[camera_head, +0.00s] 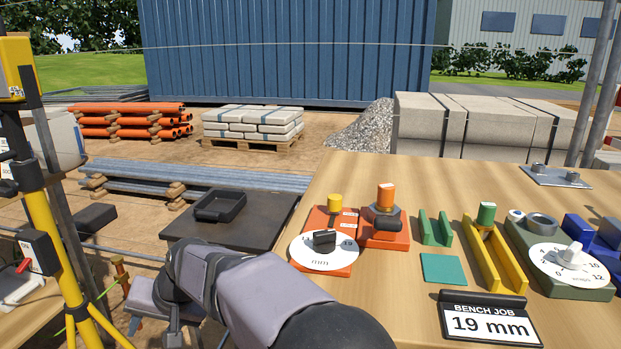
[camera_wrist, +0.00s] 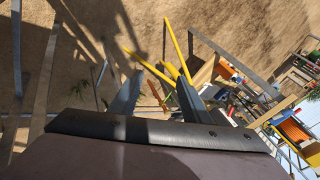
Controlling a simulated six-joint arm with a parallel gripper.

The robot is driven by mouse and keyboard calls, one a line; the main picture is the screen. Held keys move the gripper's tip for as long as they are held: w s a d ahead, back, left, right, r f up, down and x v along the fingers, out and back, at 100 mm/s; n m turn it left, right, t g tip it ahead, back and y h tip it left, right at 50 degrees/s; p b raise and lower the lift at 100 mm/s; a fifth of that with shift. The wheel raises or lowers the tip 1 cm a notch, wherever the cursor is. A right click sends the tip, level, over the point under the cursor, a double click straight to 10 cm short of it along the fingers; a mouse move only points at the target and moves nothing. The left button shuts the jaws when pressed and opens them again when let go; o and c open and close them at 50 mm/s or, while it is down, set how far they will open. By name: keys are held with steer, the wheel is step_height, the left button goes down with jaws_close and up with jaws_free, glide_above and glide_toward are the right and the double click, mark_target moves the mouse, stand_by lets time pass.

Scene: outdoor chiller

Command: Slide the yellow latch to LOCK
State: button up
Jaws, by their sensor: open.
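No part marked LOCK can be read, and I cannot tell for sure which yellow part is the latch. In the head view a short yellow knob (camera_head: 334,203) stands upright on an orange block behind a white "mm" dial (camera_head: 322,252). A yellow channel (camera_head: 482,262) lies further right with a green-topped peg (camera_head: 486,213) at its back end. My gripper (camera_wrist: 155,92) is open and empty in the wrist view, its two dark fingers apart above brown ground. It is left of the bench, away from both yellow parts. In the head view my arm hides the bench's near left edge.
The wooden bench (camera_head: 390,290) holds an orange-capped fitting (camera_head: 386,205), a green channel (camera_head: 435,229), a teal square (camera_head: 443,268), a second dial (camera_head: 571,262) and a "19 mm" sign (camera_head: 490,320). A dark table with a black tray (camera_head: 220,206) and a yellow tripod (camera_head: 60,235) stand left.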

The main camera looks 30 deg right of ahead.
steer(key=w+d+r+p, duration=0.4)
steer(key=d+r+p, duration=0.3)
steer(key=d+r, duration=0.35)
steer(key=n+g+h+p, duration=0.1)
steer(key=n+h+p, duration=0.35)
steer(key=p, duration=1.65)
glide_toward(335, 197)
steer(key=d+f+n+y, duration=0.1)
steer(key=shift+p+x, duration=0.45)
steer(key=shift+x, duration=3.6)
steer(key=shift+w+r, duration=0.1)
steer(key=shift+w, duration=0.1)
jaws_close()
